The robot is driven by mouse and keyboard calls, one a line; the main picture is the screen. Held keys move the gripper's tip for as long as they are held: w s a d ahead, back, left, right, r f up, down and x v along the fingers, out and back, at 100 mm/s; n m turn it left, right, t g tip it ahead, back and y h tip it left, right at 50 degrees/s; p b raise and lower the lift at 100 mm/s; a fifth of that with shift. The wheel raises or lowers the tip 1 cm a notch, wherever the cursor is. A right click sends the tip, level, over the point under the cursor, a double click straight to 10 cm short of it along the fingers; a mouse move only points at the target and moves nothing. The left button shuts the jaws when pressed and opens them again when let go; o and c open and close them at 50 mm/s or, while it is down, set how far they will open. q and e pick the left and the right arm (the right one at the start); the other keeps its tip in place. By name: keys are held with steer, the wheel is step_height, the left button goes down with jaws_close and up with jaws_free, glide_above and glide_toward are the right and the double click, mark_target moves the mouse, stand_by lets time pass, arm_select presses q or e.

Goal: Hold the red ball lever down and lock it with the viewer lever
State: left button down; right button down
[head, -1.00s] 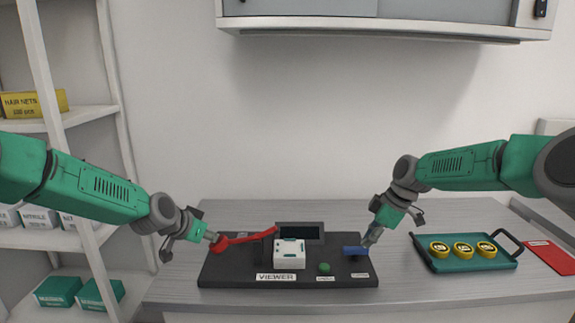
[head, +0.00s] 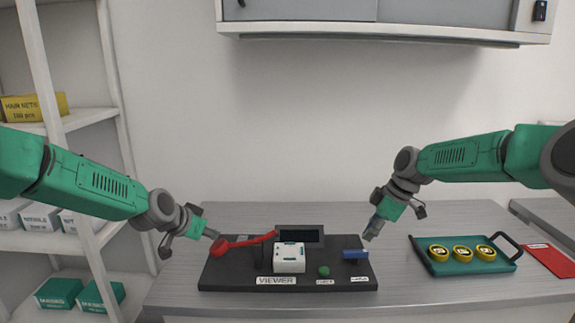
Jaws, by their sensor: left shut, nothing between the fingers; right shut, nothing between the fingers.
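The red ball lever (head: 245,241) runs along the back left of the black viewer base (head: 222,272), its ball end at the left and lower than its other end. My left gripper (head: 213,236) is shut and empty, its tip at the ball end; I cannot tell if they touch. The blue lever (head: 355,254) sits at the right of the base, lying level; I take it for the viewer lever. My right gripper (head: 369,237) is shut and empty, above and right of the blue lever and apart from it. The white viewer block (head: 289,257) stands mid-base.
A dark screen (head: 314,234) stands behind the block and a green button (head: 324,271) is in front. A teal tray (head: 447,268) with yellow round pieces (head: 462,253) is at the right, beside a red card (head: 549,258). A wall cabinet (head: 380,22) hangs above.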

arm_select(q)
step_height(320, 180, up, 8)
steer(key=p, duration=0.4)
stand_by(0.4)
steer(key=shift+f, duration=0.1)
